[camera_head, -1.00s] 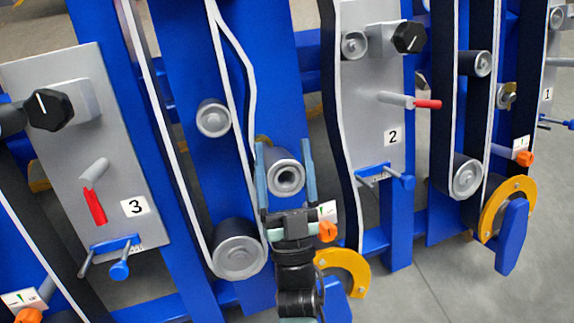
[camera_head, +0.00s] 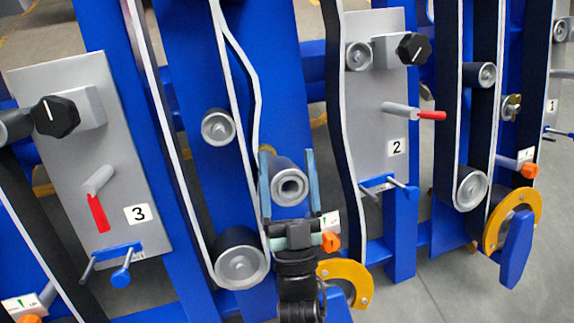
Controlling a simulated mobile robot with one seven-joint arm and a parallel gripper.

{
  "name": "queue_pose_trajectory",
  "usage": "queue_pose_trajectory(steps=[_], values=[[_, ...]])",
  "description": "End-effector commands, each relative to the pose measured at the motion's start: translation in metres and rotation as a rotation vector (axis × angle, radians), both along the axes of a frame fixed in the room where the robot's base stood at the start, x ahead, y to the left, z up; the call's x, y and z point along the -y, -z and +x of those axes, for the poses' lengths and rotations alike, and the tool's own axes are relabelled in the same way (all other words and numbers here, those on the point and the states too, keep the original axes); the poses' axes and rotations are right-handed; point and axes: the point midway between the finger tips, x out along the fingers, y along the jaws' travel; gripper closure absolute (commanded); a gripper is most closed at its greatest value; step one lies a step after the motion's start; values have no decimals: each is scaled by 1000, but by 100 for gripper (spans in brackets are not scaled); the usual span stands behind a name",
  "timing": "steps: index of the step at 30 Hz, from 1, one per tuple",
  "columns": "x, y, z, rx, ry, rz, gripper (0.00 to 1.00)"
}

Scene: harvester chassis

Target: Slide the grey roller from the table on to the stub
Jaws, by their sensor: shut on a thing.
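The grey roller (camera_head: 289,187) shows in the head view at the centre, with its pale ring-shaped end and dark hole facing me. My gripper (camera_head: 287,160) is shut on it, one blue-grey finger along its left side and the other along its right. The roller stands in front of a blue upright, beside the slack black belt with a white edge (camera_head: 257,100). The stub is not visible, and I cannot tell whether the roller is around it. The roller's far end and the table are also hidden.
A larger roller (camera_head: 239,264) sits below left and a smaller one (camera_head: 218,127) above left. A yellow curved guard (camera_head: 352,276) and an orange knob (camera_head: 330,242) are close to my wrist. Grey plates numbered 3 (camera_head: 75,150) and 2 (camera_head: 372,120) flank the area.

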Motion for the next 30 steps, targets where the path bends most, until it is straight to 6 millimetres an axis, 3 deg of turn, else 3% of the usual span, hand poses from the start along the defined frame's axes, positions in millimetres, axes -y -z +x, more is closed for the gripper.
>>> queue_pose_trajectory(steps=[30], values=[[-12,20,35,7,-1,1,100]])
